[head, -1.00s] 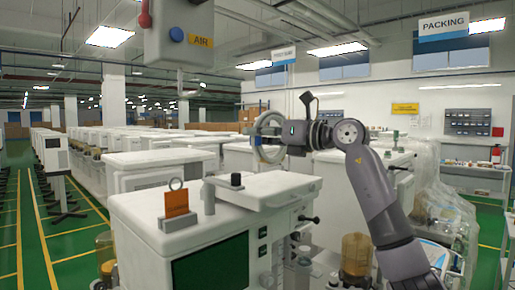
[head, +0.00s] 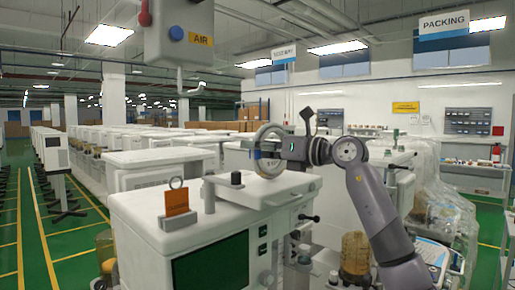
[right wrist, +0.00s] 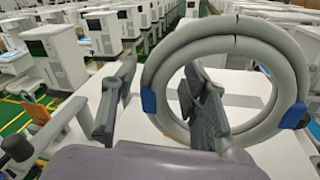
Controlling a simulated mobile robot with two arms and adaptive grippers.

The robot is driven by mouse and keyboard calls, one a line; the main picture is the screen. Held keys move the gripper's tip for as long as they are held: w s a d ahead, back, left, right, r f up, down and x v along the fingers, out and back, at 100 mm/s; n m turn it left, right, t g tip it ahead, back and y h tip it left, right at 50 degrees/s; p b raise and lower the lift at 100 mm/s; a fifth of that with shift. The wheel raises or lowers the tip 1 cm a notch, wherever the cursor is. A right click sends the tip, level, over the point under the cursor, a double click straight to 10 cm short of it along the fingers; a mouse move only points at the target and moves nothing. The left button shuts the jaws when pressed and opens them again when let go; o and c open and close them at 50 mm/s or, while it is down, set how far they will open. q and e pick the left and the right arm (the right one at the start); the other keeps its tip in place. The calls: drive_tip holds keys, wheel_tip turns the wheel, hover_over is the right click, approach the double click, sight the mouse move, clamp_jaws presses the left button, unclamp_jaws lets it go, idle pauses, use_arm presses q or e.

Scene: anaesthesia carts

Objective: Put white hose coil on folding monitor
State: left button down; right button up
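The white hose coil (head: 277,134) is a ring with blue bands, held upright in the air by my right gripper (head: 268,150). In the right wrist view, the coil (right wrist: 284,72) has one side between the two fingers of the gripper (right wrist: 160,105), with the right finger inside the ring. A flat white panel (head: 285,184), which looks like the folding monitor laid flat, is on top of the near cart. The coil's lower edge appears just above or at this panel; I cannot tell whether they touch. My left gripper is out of view.
The near white cart (head: 145,205) has an orange tag (head: 177,201) and a post with a black knob (head: 236,179) beside the panel. An AIR box (head: 188,35) hangs overhead. Rows of carts stand behind; a plastic-covered cart (head: 445,190) is at right.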

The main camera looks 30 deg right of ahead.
drive_tip(key=shift+r, duration=0.2)
drive_tip(key=shift+s+d+f, duration=0.1)
drive_tip(key=shift+s+d, duration=0.05)
drive_tip(key=shift+s, duration=0.05)
drive_tip(key=b+v, duration=0.4)
drive_tip(key=v, duration=0.7)
drive_tip(key=shift+s, duration=0.25)
drive_tip(key=shift+d, duration=0.15)
